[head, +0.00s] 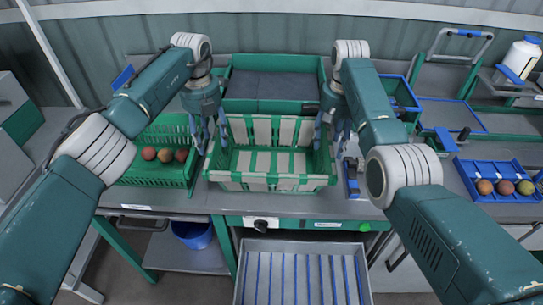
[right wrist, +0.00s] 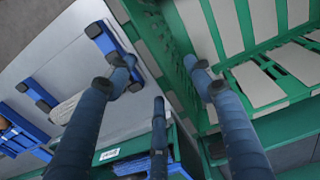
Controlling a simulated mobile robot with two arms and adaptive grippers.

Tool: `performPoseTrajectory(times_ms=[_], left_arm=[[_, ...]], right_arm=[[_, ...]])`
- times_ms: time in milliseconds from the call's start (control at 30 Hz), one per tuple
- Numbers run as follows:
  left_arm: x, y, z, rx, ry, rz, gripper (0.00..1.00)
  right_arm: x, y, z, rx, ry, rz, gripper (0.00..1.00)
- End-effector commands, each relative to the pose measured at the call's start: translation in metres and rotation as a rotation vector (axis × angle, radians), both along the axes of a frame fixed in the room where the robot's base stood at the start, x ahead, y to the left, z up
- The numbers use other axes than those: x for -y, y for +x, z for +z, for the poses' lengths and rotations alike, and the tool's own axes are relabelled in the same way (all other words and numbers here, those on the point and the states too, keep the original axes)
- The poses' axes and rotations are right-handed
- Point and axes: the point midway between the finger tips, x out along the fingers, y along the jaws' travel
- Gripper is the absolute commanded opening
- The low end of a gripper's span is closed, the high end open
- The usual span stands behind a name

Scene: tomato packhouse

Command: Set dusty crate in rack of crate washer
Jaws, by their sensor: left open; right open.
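The dusty crate (head: 272,184), green with pale beige patches, stands upright on the bench in the middle of the head view. My left gripper (head: 210,140) is open at its left end wall. My right gripper (head: 330,138) is open at its right end wall. In the right wrist view the crate (right wrist: 185,75) lies at the right, with its wall edge between the spread fingers (right wrist: 160,78); I cannot tell whether they touch it. A pulled-out metal rack with blue rails (head: 302,280), apparently the washer's, lies empty below the bench's front edge.
A green crate with reddish fruit (head: 145,176) stands close on the left. A green bin with a dark grey inside (head: 270,90) is behind. Blue trays, one with fruit (head: 500,188), stand at the right. A knob (head: 260,226) is on the front panel; a blue bucket (head: 192,234) is below.

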Motion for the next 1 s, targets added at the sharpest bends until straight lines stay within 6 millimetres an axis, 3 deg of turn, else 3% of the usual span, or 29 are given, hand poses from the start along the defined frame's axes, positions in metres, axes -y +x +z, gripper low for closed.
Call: performPoseTrajectory(times_ms=[233, 600, 833, 867, 1000], left_arm=[[0.000, 0.000, -0.026, 0.000, 0.000, -0.001, 0.50], [0.000, 0.000, -0.029, 0.001, 0.000, -0.002, 0.50], [0.000, 0.000, -0.029, 0.001, 0.000, -0.001, 0.04], [0.000, 0.000, -0.029, 0.001, 0.000, -0.001, 0.00], [0.000, 0.000, -0.029, 0.001, 0.000, -0.001, 0.00]], right_arm=[[0.000, 0.000, -0.023, -0.001, -0.001, 0.000, 0.53], [0.000, 0.000, -0.027, 0.000, 0.000, 0.000, 0.53], [0.000, 0.000, -0.026, 0.000, 0.000, 0.000, 0.07], [0.000, 0.000, -0.026, 0.000, -0.001, 0.000, 0.01], [0.000, 0.000, -0.026, 0.000, -0.001, 0.000, 0.00]])
